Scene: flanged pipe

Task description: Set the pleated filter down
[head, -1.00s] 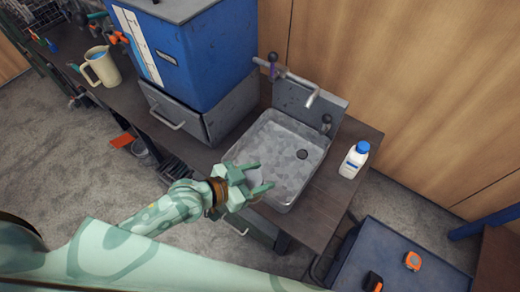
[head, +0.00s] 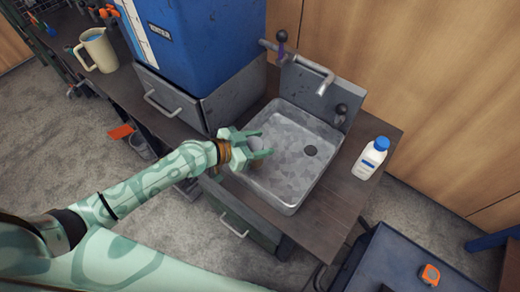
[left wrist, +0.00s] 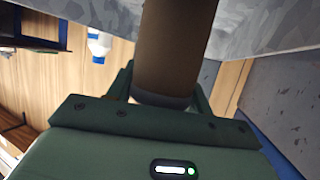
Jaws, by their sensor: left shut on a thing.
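My left gripper (head: 258,143) is shut on the pleated filter, above the left rim of the grey sink (head: 290,204). In the head view only a small grey, round end of the filter (head: 256,145) shows between the green fingers. In the left wrist view the filter (left wrist: 176,45) is a brown cylinder with a grey band at its near end, between the fingers of the left gripper (left wrist: 165,92). Its pleats cannot be made out, and its far end is cut off by the frame. My right gripper is not in view.
A tap (head: 318,78) stands behind the sink. A white bottle with a blue cap (head: 371,159) is on the brown counter right of it. A blue cabinet (head: 200,50) stands behind on the left, with a beige jug (head: 97,51) beyond. Counter front right of the sink (head: 330,212) is clear.

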